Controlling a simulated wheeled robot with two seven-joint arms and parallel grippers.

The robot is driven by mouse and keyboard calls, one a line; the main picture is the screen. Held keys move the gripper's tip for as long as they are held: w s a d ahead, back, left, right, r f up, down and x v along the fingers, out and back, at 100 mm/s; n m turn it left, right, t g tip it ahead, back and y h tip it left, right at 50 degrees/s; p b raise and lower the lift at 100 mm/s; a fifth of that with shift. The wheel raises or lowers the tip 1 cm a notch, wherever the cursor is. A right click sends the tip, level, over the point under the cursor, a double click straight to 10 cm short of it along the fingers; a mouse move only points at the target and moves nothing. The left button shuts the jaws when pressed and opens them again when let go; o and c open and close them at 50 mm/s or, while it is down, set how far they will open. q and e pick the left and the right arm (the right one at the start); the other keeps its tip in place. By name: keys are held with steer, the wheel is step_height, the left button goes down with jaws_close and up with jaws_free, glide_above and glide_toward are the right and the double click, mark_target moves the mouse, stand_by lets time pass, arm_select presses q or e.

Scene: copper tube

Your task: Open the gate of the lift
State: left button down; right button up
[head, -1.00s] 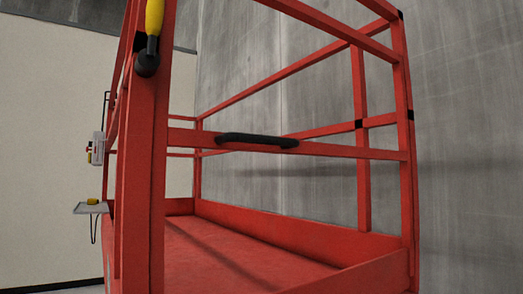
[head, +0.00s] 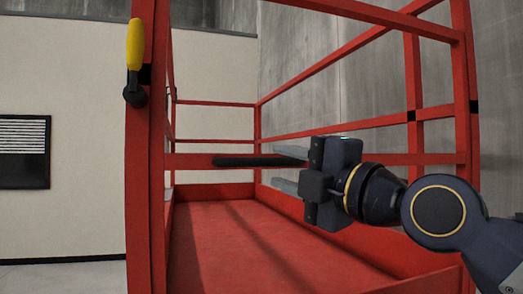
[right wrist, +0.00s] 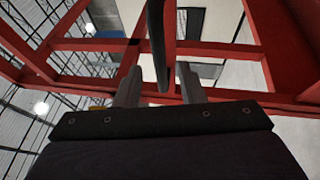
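The lift is a red-railed platform with a red gate at its front. A black handle (head: 235,161) lies along the gate's middle bar (head: 400,158). A yellow-gripped lever (head: 135,45) sits on the left front post. My right gripper (head: 277,167) is at the handle's right end, its two grey fingers apart, one above and one below the bar's level. In the right wrist view the handle (right wrist: 157,40) runs toward the gap between the open fingers (right wrist: 158,86). I cannot tell whether they touch it. My left gripper is not in view.
The red platform floor (head: 230,235) behind the gate is empty. A grey concrete wall (head: 370,60) stands behind and to the right of the lift. A pale wall with a dark-framed panel (head: 24,152) is at the left.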

mark_target(270, 164)
steer(key=p+x, duration=0.2)
steer(key=x, duration=0.2)
steer(key=shift+r, duration=0.15)
steer(key=shift+w+a, duration=0.25)
steer(key=shift+w, duration=0.15)
jaws_close()
